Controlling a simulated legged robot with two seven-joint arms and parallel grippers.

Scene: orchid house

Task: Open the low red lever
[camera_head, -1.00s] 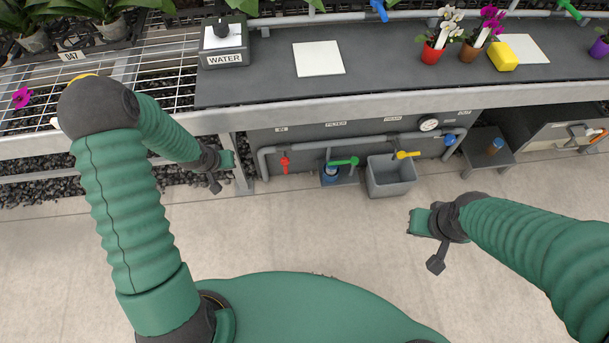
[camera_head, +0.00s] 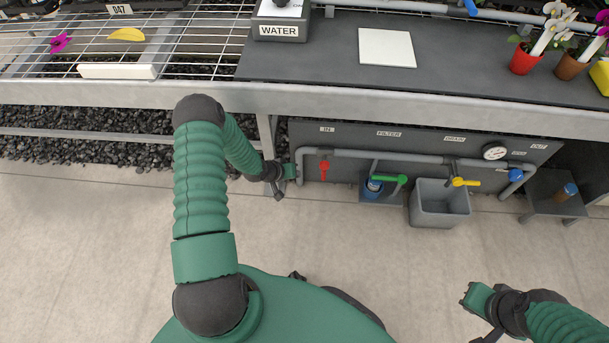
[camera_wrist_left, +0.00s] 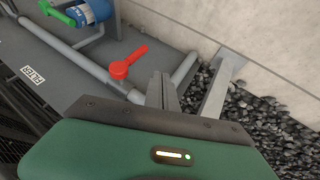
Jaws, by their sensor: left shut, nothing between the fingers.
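The red lever (camera_head: 324,171) hangs from the grey pipe under the bench, below the "IN" label, its handle pointing down. In the left wrist view the red lever (camera_wrist_left: 126,63) lies just beyond my fingers, to their left. My left gripper (camera_head: 297,171) is shut and empty, a short way left of the lever; its fingers show side by side in the wrist view (camera_wrist_left: 163,91). I see a gap between fingers and lever. My right gripper (camera_head: 464,296) is out over the floor at the lower right, far from the lever; its jaws are too small to judge.
Along the pipe (camera_head: 350,153) sit a green lever (camera_head: 389,179), a yellow lever (camera_head: 465,182) and a blue valve (camera_head: 515,175). A blue filter canister (camera_head: 373,188) and a grey bin (camera_head: 439,205) stand right of the red lever. A bench leg (camera_head: 267,135) is near my left gripper.

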